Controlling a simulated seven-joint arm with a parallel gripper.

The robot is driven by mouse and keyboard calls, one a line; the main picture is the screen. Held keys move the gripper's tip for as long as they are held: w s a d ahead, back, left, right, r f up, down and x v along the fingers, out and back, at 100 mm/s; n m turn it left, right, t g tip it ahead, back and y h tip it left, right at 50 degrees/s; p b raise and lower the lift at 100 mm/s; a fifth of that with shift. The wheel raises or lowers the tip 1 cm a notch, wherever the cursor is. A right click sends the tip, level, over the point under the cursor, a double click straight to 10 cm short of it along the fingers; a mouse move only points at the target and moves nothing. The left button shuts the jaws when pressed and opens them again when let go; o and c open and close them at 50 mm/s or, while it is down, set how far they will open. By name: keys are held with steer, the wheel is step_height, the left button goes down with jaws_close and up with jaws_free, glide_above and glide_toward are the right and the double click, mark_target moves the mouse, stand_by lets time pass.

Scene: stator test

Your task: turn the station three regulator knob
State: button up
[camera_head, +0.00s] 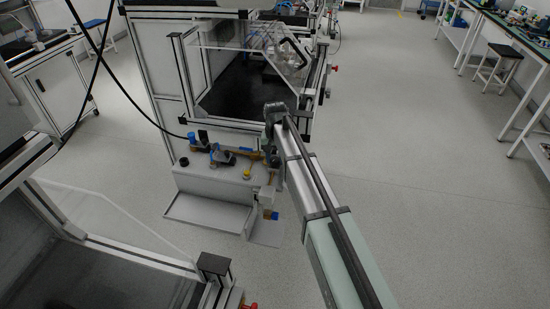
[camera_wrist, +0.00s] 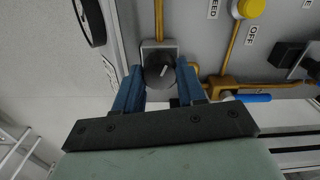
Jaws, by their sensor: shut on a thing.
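The regulator knob (camera_wrist: 158,66) is round and black with a white pointer line, in the upper middle of the wrist view. It sits on a grey square mount fixed to the light panel (camera_wrist: 205,45). My gripper (camera_wrist: 160,76) has two blue fingers, one on each side of the knob, and is shut on it. The pointer line slants toward the lower right in that view. In the head view my arm reaches to the station's front panel (camera_head: 207,183); the knob and fingertips cannot be made out there behind the arm.
A yellow button (camera_wrist: 250,8) and "OFF" label (camera_wrist: 251,36) lie right of the knob. Yellow pipes (camera_wrist: 234,50) and a blue-handled valve (camera_wrist: 250,98) run nearby. A round black-rimmed gauge (camera_wrist: 90,20) is at upper left. A grey tray (camera_head: 208,212) juts out below the panel.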

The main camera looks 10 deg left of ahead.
mark_target(275, 159)
steer(key=m, duration=0.7)
stand_by(0.6)
steer(key=o, duration=1.1)
steer(key=shift+c, duration=0.2)
step_height(275, 159, up, 14)
steer(key=shift+f, duration=0.1)
